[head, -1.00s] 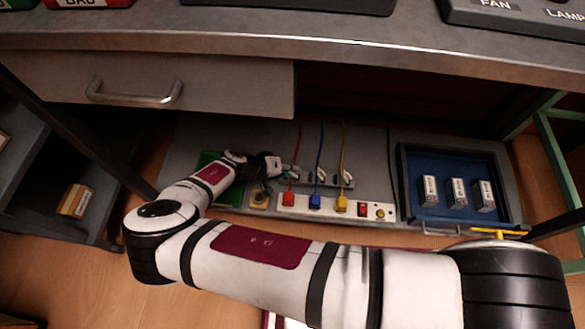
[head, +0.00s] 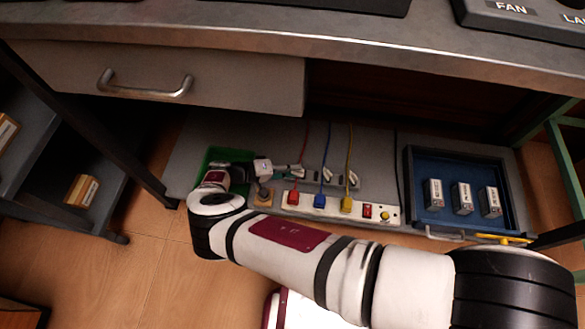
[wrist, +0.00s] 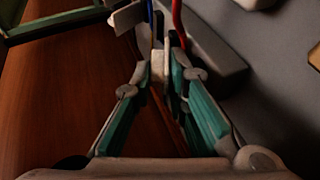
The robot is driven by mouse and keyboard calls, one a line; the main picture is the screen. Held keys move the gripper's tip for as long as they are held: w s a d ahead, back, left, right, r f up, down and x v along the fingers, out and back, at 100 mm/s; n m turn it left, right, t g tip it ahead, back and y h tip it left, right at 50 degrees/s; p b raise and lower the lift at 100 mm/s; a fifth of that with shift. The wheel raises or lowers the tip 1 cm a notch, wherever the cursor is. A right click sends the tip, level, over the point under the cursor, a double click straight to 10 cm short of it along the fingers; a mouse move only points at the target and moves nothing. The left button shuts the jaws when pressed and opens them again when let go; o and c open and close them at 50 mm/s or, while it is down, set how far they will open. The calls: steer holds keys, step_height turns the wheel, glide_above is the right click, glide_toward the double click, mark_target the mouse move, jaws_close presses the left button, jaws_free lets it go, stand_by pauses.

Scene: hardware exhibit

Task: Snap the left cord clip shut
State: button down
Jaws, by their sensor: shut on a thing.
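Three cord clips sit in a row on a grey rail under the bench. The red cord (head: 305,143) runs up past the left clip (head: 297,172), the blue cord passes the middle clip (head: 327,174) and the yellow cord passes the right clip (head: 352,179). My gripper (head: 283,169) is at the left clip. In the wrist view its teal fingers (wrist: 165,80) close around a small pale piece (wrist: 158,64), seemingly part of the left clip. The red cord (wrist: 177,20) and blue cord show just beyond. The fingers hide much of the clip, so I cannot tell its lid angle.
A white power strip (head: 332,206) with red, blue and yellow plugs lies in front of the clips. A blue tray (head: 447,222) with three boxes is at right, a green mat (head: 215,158) at left. The drawer (head: 170,75) and bench top overhang the space.

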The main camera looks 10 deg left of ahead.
steer(key=shift+d+r, duration=0.15)
steer(key=shift+r, duration=0.05)
steer(key=c, duration=1.8)
jaws_free()
steer(key=shift+o, duration=0.7)
steer(key=shift+f, duration=0.1)
steer(key=shift+v, duration=4.05)
